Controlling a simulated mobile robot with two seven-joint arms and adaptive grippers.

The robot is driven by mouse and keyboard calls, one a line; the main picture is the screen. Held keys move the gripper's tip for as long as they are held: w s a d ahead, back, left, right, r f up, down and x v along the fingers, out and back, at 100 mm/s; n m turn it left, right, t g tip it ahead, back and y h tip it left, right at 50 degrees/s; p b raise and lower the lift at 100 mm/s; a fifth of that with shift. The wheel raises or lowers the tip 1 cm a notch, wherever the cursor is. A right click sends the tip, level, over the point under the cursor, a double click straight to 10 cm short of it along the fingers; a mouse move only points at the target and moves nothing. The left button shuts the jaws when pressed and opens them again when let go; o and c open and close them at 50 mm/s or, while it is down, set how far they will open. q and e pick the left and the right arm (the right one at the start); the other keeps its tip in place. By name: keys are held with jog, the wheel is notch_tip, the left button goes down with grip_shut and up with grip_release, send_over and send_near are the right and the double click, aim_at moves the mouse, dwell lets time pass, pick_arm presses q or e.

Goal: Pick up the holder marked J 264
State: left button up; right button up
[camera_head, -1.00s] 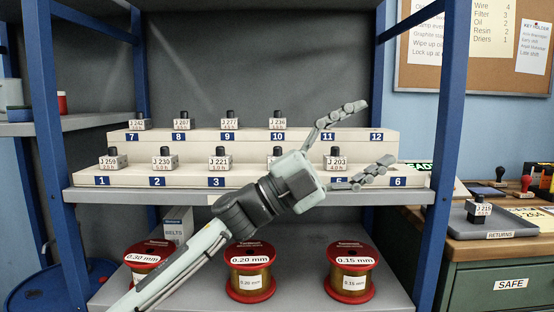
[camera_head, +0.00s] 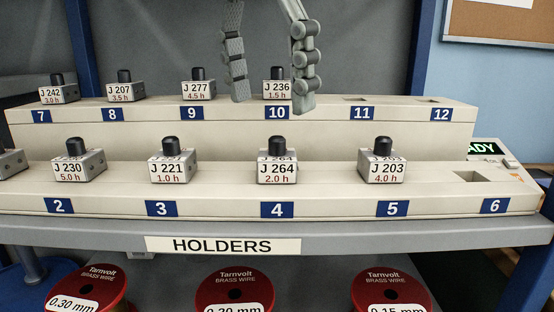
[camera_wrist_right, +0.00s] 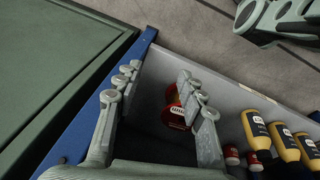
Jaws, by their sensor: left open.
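The holder marked J 264 (camera_head: 277,167) is a small pale block with a black knob, standing in slot 4 of the lower front step. Its label reads 2.0 h. My left gripper (camera_head: 271,102) comes down from the top of the head view, fingers pointing down and spread apart, empty. In the picture its fingertips are above J 264, apart from it, one on each side of the holder J 236 (camera_head: 277,88) behind. My right gripper (camera_wrist_right: 157,92) shows in the right wrist view with its fingers apart and nothing between them, away from the holders.
J 221 (camera_head: 172,168) in slot 3 and J 203 (camera_head: 383,168) in slot 5 flank J 264. Slot 6 (camera_head: 471,177) is empty, as are 11 and 12. Red wire spools (camera_head: 235,290) stand below the shelf. Yellow bottles (camera_wrist_right: 283,140) show in the right wrist view.

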aim_at(276, 137)
pick_arm(q)
jog(key=f, duration=0.3)
jog(key=shift+s+d+f, duration=0.1)
jog(key=shift+s+d, duration=0.1)
jog(key=shift+s, duration=0.1)
jog(key=shift+d+f+p, duration=0.2)
jog(key=shift+f+p, duration=0.1)
jog(key=shift+f, duration=0.9)
jog(key=shift+w+f, duration=0.15)
jog(key=shift+f, duration=0.35)
pick_arm(e)
jog(key=shift+s+d+f, duration=0.3)
jog(key=shift+s+f, duration=0.6)
jog(key=shift+f, duration=0.05)
pick_arm(q)
jog(key=shift+d, duration=0.1)
jog(key=c, duration=1.4)
